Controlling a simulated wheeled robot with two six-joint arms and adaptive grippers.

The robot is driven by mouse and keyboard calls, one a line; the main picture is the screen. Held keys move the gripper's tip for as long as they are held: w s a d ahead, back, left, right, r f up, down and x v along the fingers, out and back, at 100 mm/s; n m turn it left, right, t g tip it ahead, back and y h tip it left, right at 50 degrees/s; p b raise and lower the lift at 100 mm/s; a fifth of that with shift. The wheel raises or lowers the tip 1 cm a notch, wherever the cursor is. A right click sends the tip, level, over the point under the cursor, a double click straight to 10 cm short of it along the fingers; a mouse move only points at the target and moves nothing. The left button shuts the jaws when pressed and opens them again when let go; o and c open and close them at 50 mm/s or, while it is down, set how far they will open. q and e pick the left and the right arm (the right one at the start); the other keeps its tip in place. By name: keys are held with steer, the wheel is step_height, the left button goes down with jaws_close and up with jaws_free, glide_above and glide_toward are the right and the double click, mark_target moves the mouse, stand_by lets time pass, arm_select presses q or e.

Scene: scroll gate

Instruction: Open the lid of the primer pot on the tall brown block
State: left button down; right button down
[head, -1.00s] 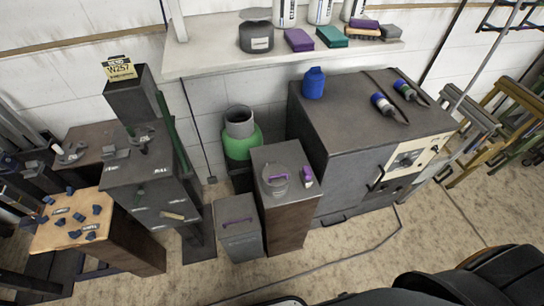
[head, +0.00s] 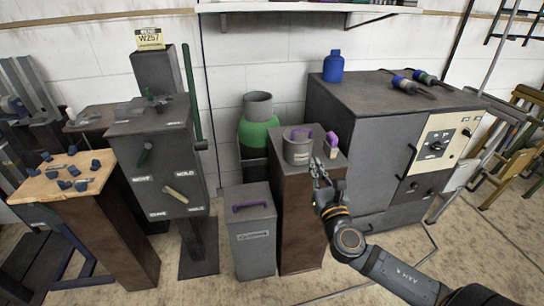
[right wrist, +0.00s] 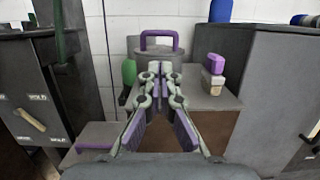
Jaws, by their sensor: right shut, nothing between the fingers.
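The primer pot (head: 298,152) is a grey round pot with a purple handle on its lid, which looks closed. It stands on top of the tall brown block (head: 298,225). In the right wrist view, the purple lid handle (right wrist: 160,37) rises behind my fingers, and the fingers hide part of the pot (right wrist: 145,55). My right gripper (head: 316,166) is shut and empty, at the near right side of the pot. In the right wrist view, its fingertips (right wrist: 160,68) show below the handle. Whether they touch the pot cannot be told. My left gripper is not in view.
A small purple-topped brush (head: 331,142) stands on the block right of the pot. A grey bin with a purple handle (head: 253,235) stands at left, a green canister (head: 258,130) behind. A large dark cabinet (head: 365,140) with a blue bottle (head: 333,66) is at right.

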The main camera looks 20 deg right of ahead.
glide_toward(299, 130)
steer(key=w+d, duration=0.3)
steer(key=w, duration=0.2)
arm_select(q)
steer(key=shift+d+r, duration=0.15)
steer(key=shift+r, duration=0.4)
arm_select(e)
steer(key=shift+w+a+f, duration=0.1)
steer(key=shift+w+f, duration=0.15)
steer(key=shift+w, duration=0.3)
